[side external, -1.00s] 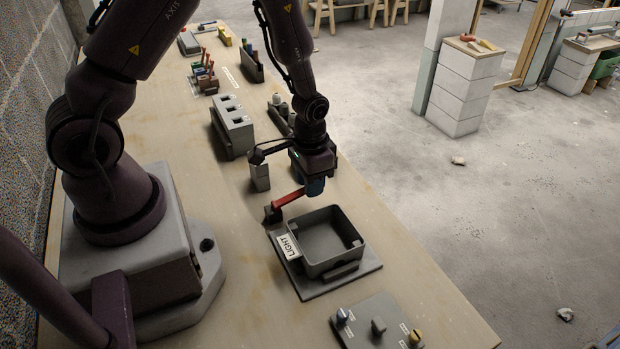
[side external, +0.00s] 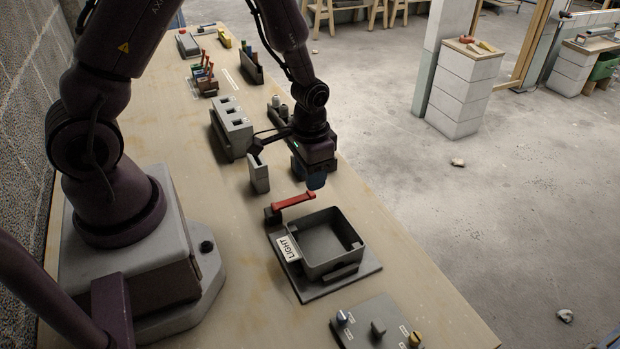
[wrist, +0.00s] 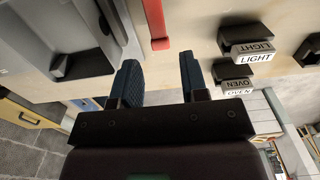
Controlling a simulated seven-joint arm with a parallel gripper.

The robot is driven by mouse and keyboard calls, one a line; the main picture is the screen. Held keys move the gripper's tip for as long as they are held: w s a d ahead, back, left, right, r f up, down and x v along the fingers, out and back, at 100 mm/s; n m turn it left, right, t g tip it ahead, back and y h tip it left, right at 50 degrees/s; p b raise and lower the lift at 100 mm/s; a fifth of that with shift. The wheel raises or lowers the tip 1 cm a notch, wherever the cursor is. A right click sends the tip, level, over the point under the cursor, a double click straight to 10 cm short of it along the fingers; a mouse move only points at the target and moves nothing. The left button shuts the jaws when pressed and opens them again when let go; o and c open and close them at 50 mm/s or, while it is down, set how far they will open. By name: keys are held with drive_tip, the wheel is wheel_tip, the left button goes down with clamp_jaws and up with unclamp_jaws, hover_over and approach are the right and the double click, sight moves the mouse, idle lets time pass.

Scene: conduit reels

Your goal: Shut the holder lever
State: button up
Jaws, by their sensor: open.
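The holder is a grey open box (side external: 352,268) on a flat base plate, with a LIGHT label (side external: 289,247) on its left side. Its red lever (side external: 293,201) is hinged on a small grey block at the plate's back left corner and sticks out to the right, behind the box. My gripper (side external: 316,184) is just behind the lever's free end, open and empty. In the wrist view the lever (wrist: 156,22) points toward the gap between my two blue fingers (wrist: 161,78), with its tip short of them. The box (wrist: 55,35) shows at upper left there.
Small grey blocks (side external: 259,174) stand left of my gripper. A grey slotted block (side external: 232,128) is farther back. A panel with knobs (side external: 378,325) lies at the front. In the wrist view, labelled LIGHT (wrist: 253,50) and OVEN (wrist: 235,86) pieces are at right.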

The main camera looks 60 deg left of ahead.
drive_tip(key=shift+r, duration=2.2)
